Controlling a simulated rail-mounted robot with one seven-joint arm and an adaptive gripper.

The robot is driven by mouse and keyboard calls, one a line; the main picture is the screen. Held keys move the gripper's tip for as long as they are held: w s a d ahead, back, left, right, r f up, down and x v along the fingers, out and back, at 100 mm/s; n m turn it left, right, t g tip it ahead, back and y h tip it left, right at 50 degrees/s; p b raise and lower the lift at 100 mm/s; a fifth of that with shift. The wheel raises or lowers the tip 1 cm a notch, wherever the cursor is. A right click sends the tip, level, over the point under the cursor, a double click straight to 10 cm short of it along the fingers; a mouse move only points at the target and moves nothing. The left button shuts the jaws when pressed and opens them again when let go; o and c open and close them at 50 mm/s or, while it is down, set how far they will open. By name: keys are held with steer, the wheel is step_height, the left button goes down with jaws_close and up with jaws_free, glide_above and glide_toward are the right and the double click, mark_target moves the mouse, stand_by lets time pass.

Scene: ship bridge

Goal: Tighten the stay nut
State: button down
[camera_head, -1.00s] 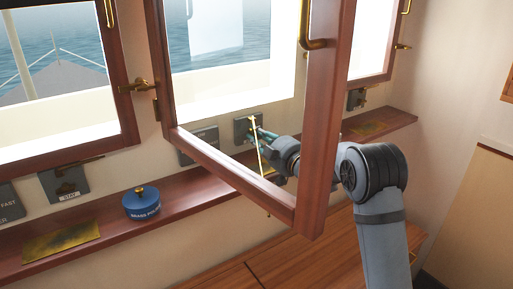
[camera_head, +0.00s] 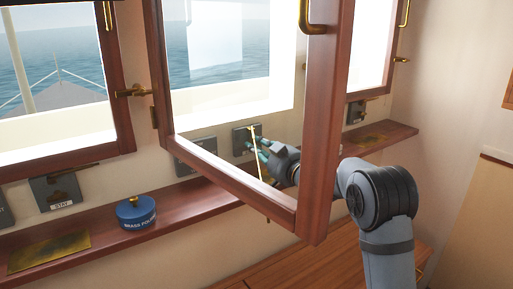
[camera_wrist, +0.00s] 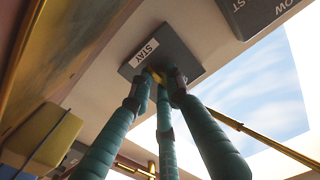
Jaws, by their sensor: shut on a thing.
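A dark square plate (camera_head: 240,146) is fixed to the wall below the middle window. In the wrist view the plate (camera_wrist: 178,50) carries the label STAY. My gripper (camera_head: 256,145) reaches it behind the open window frame. In the wrist view its teal fingers (camera_wrist: 160,80) converge at the plate's lower edge, shut on a small brass piece (camera_wrist: 154,75), apparently the stay nut. The fingers hide most of it. A thin brass stay rod (camera_head: 258,165) runs down from the plate to the frame. The rod also shows in the wrist view (camera_wrist: 265,138).
The open wooden window frame (camera_head: 320,150) stands out into the room, close to my arm. A wooden ledge (camera_head: 185,202) below holds a blue brass-polish tin (camera_head: 136,213) and a brass plate (camera_head: 48,252). Another STAY plate (camera_head: 55,190) is at the left.

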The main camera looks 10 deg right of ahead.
steer(key=shift+a+f, duration=0.2)
steer(key=shift+f, duration=0.25)
steer(key=c, duration=1.8)
jaws_free()
steer(key=shift+r, duration=0.1)
steer(key=shift+o, duration=0.4)
steer(key=shift+r, duration=0.15)
steer(key=shift+s+d, duration=0.1)
steer(key=v, duration=1.2)
steer(key=x, duration=1.2)
steer(key=shift+r, duration=0.1)
